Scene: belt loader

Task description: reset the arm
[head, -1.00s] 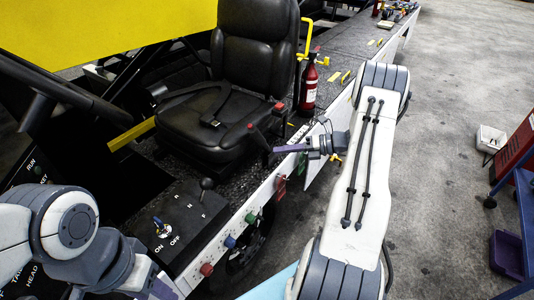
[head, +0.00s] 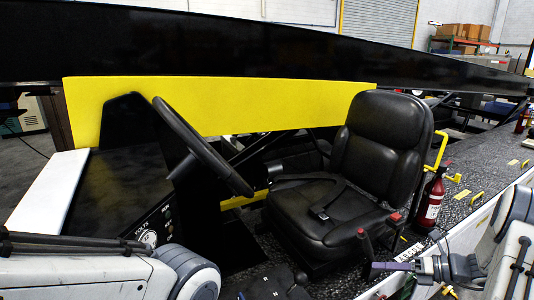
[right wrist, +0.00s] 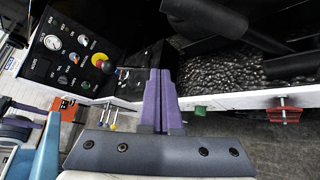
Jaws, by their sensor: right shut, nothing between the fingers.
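My right gripper (head: 374,268) is at the lower right of the head view, its purple fingers pointing left beside the black seat (head: 335,205). A red-topped lever (head: 366,243) appears close to its fingertips; I cannot tell if they touch. In the right wrist view the gripper's two purple fingers (right wrist: 160,95) are pressed together with nothing between them. My left arm shows at the bottom left of the head view, but its gripper is out of the picture.
A steering wheel (head: 195,145) and yellow panel (head: 225,107) stand left of and behind the seat. A red fire extinguisher (head: 432,200) stands right of it. The right wrist view shows a gauge panel (right wrist: 68,58), a green knob (right wrist: 200,110) and a red knob (right wrist: 284,115) along the white edge.

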